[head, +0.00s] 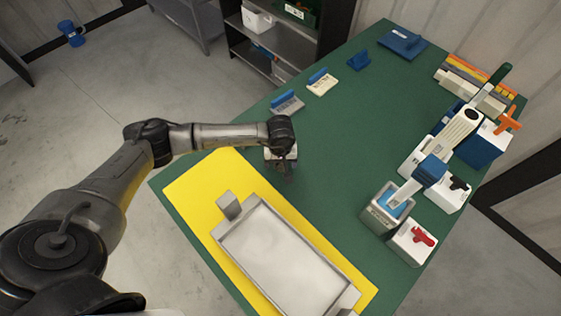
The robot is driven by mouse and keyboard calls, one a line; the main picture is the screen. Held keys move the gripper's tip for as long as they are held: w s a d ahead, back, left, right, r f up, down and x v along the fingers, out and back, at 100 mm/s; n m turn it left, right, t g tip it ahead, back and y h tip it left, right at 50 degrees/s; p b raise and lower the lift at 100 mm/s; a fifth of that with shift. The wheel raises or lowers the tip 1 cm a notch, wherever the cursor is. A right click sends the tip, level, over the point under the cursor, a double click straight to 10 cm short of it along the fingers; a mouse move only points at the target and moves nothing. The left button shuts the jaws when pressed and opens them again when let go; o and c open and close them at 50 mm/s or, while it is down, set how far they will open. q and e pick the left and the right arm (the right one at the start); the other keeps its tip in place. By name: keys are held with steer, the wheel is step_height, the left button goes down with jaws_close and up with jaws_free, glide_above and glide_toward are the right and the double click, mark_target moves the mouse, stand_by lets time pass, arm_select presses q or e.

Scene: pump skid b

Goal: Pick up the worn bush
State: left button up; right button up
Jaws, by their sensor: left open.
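My left gripper (285,166) points down over the green bench top, just beyond the yellow mat (190,195). The jaws are open, but the fingers are small and dark. A small pale block (270,154) shows behind and around the gripper and is partly covered by it. I cannot make out the worn bush for certain; it may be hidden by the gripper. I cannot tell whether the fingers touch anything. My right gripper is not in view.
A grey metal tray (285,262) lies empty on the mat. Blue-topped blocks (287,103) and (322,83) stand farther back. A pale jointed device with a blue joint (432,170) and several boxes line the right edge. The middle of the green bench (335,165) is clear.

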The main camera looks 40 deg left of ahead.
arm_select(q)
steer(key=c, duration=1)
